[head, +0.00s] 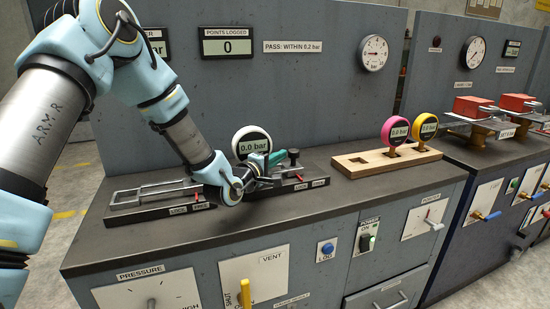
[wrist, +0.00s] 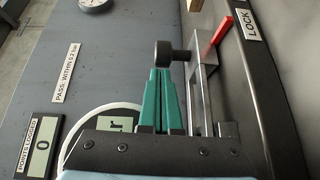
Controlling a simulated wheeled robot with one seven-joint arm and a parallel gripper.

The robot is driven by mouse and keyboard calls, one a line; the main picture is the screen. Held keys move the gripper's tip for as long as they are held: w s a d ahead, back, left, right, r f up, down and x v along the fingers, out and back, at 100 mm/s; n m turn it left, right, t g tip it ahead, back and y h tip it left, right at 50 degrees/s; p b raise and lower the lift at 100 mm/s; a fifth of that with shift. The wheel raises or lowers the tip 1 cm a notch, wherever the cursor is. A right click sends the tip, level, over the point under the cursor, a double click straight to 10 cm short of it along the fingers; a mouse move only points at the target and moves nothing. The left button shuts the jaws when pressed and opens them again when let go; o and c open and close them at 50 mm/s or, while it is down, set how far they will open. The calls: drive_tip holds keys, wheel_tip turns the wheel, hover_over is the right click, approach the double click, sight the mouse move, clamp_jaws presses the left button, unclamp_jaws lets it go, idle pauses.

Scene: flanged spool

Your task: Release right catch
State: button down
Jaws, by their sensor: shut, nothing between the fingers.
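The right catch (wrist: 203,88) is a metal slide on a dark base, with a black knob and a red tip (wrist: 222,31) beside a LOCK label. Its black knob (wrist: 172,55) shows at the ends of my fingers; I cannot tell whether they touch. In the head view the knob (head: 293,153) stands just right of my gripper (head: 277,158). My gripper's teal fingers (wrist: 160,72) are shut and empty. The white gauge (head: 251,140) sits behind my wrist, partly hidden.
A wooden rack (head: 385,160) with a pink gauge (head: 395,130) and a yellow gauge (head: 425,126) stands to the right on the bench. The grey panel (head: 300,90) rises close behind. The bench top (head: 360,187) is clear in front of the rack.

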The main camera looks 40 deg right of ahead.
sight(296, 155)
drive_tip(key=d+b, duration=0.1)
drive_tip(key=s+d, duration=0.1)
drive_tip(key=d, duration=0.1)
drive_tip(key=s+d+b, duration=0.1)
drive_tip(key=shift+d+f+b, duration=0.2)
drive_tip(key=shift+d+b, duration=0.15)
drive_tip(key=shift+d+r, duration=0.2)
drive_tip(key=shift+r, duration=0.1)
drive_tip(key=shift+s, duration=0.1)
